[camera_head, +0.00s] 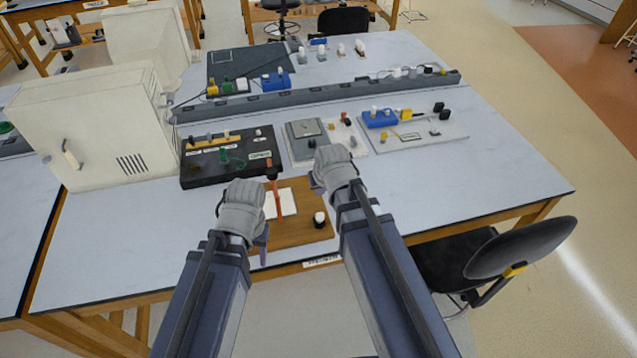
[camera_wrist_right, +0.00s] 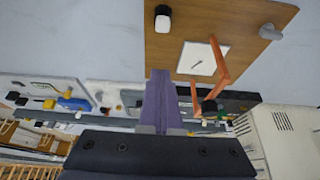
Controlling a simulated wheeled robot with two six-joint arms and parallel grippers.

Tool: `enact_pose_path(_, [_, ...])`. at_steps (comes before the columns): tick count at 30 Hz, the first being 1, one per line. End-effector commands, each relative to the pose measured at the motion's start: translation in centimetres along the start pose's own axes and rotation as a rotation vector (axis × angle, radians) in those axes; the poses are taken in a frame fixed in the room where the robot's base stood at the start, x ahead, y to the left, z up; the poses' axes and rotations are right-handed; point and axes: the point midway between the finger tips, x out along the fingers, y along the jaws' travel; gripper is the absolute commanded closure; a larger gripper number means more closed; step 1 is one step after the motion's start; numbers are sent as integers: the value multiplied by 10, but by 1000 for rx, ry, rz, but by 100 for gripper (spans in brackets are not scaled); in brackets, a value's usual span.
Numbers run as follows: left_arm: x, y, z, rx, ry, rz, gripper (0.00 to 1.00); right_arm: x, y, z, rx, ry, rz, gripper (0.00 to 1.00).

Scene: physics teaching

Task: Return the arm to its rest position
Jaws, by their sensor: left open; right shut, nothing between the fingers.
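My left gripper (camera_head: 262,243) is open and empty at the front left of the wooden board (camera_head: 292,236), its fingers pointing down. My right gripper (camera_head: 317,197) is at the right back side of the same board. In the right wrist view its purple fingers (camera_wrist_right: 158,100) are shut together with nothing between them. The board carries a white plate (camera_head: 284,208), an orange-red bracket (camera_head: 277,193) and a black-and-white knob (camera_head: 319,219). The board also shows in the right wrist view (camera_wrist_right: 172,52), apart from the fingers. Both grippers' tips are partly hidden by my wrists in the head view.
A black circuit panel (camera_head: 205,174), a grey meter board (camera_head: 301,155) and a board with a blue block (camera_head: 412,135) stand behind the grippers. A long grey rail (camera_head: 300,98) lies beyond. A white cabinet (camera_head: 90,120) stands left. The table's right side (camera_head: 500,180) is clear.

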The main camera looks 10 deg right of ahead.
Motion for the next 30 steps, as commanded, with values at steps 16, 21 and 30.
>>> enact_pose_path(16, [-5, 0, 0, -1, 0, 0, 50, -6, 0, 2, 0, 0, 0, 100])
enact_pose_path(21, [10, 1, 0, 0, 0, 0, 50, 5, -12, 20, -28, -39, -4, 100])
enact_pose_path(30, [81, 7, -5, 8, 0, -1, 50, 43, -76, 148, -239, -349, 14, 100])
